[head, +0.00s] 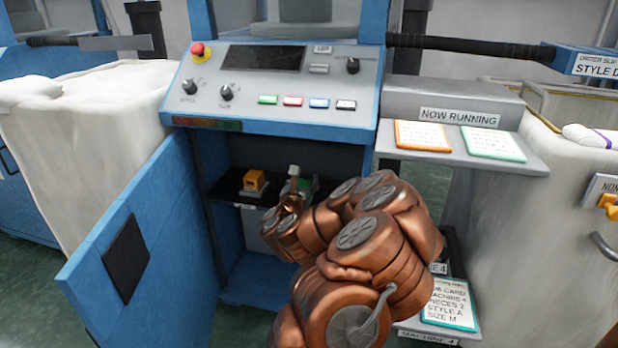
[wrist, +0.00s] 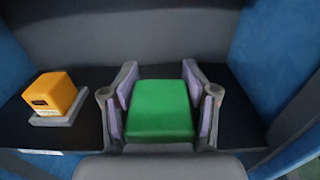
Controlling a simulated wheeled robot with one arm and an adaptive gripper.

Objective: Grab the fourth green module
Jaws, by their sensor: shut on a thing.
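A green module (wrist: 160,108) sits between the two fingers of my gripper (wrist: 160,100) in the wrist view, inside the open blue cabinet. The fingers, with pale purple pads, are shut on its left and right sides. In the head view a small part of the green module (head: 305,185) shows on the black shelf, mostly hidden by my copper arm. I cannot tell whether the module still touches the shelf. My gripper also shows in the head view (head: 293,180), partly hidden. Only one green module is in view.
A yellow module (wrist: 54,92) stands on a grey base on the shelf (wrist: 95,125), left of my gripper; it also shows in the head view (head: 254,181). Blue cabinet walls flank the shelf. The cabinet door (head: 130,250) hangs open at left. A ledge with cards (head: 455,155) juts out at right.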

